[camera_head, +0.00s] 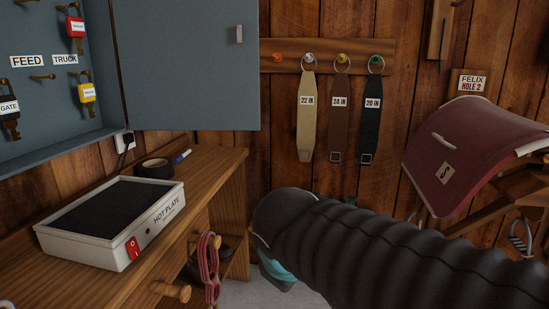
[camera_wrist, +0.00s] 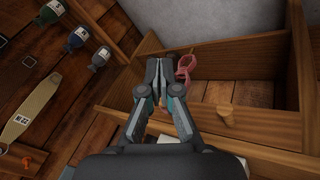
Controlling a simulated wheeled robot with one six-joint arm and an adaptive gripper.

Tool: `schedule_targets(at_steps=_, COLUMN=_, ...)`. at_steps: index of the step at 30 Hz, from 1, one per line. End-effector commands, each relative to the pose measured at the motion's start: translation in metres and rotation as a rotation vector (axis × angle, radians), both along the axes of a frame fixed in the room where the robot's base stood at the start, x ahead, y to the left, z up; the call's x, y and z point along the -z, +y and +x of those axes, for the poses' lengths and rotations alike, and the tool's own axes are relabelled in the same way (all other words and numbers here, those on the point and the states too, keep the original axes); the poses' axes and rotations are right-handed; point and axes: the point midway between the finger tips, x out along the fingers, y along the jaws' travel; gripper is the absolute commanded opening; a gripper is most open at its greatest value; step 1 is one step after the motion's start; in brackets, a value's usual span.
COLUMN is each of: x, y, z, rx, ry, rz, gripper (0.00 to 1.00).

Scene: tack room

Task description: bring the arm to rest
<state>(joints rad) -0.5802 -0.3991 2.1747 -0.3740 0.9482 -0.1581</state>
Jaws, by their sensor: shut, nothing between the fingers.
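My gripper (camera_wrist: 154,68) is in the middle of the wrist view, with its two fingers together and nothing held between them. Its fingertips appear near a red looped cord (camera_wrist: 186,64) in that view; I cannot tell whether they touch it. In the head view, my dark ribbed arm (camera_head: 400,252) stretches across the lower right. The gripper is not clearly seen there.
A wooden bench bears a hot plate (camera_head: 60,240) and black tape (camera_head: 156,168). The red cord (camera_head: 211,265) hangs at its front. Above is an open grey key cabinet (camera_head: 190,65). Straps (camera_head: 306,115) and a maroon saddle pad (camera_head: 465,150) are on the wall side.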

Motion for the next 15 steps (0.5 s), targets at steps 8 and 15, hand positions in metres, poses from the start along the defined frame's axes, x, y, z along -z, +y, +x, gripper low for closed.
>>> schedule_targets(at_steps=8, x=0.063, y=-0.071, z=-0.07, rx=0.506, ry=0.133, rz=0.367, gripper=0.0)
schedule_targets(at_steps=15, x=0.069, y=-0.119, z=-0.094, rx=0.707, ry=0.075, rz=0.447, gripper=0.0)
